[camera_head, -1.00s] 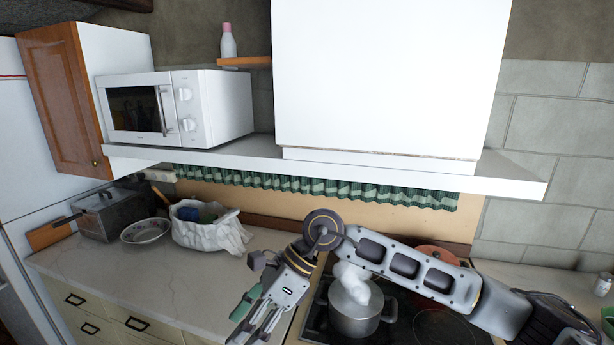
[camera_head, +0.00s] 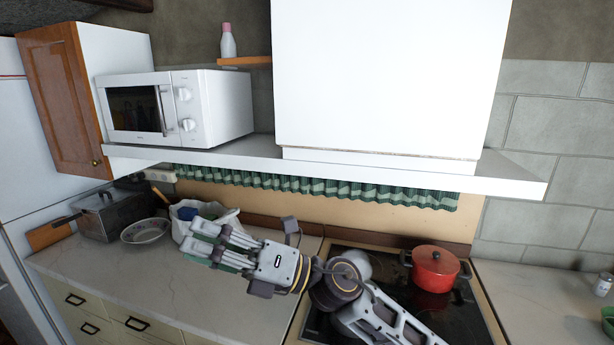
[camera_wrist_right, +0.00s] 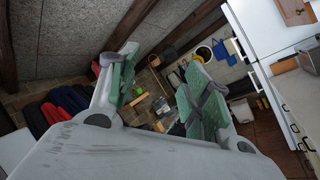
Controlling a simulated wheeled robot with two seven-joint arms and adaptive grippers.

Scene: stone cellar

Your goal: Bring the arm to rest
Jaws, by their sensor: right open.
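My right arm comes in from the bottom right in the head view and reaches over the stove. Its gripper (camera_head: 208,246) points left above the counter, in front of the white bag (camera_head: 222,214). In the right wrist view the two green-padded fingers (camera_wrist_right: 152,92) stand wide apart with nothing between them, so the gripper is open and empty. My left gripper is in neither view.
A red pot (camera_head: 435,268) stands on the black stove (camera_head: 465,320). A light pot behind my wrist is mostly hidden. A bowl (camera_head: 146,231) and a dark metal box (camera_head: 105,215) are on the counter (camera_head: 110,262). A microwave (camera_head: 215,105) sits on the shelf above.

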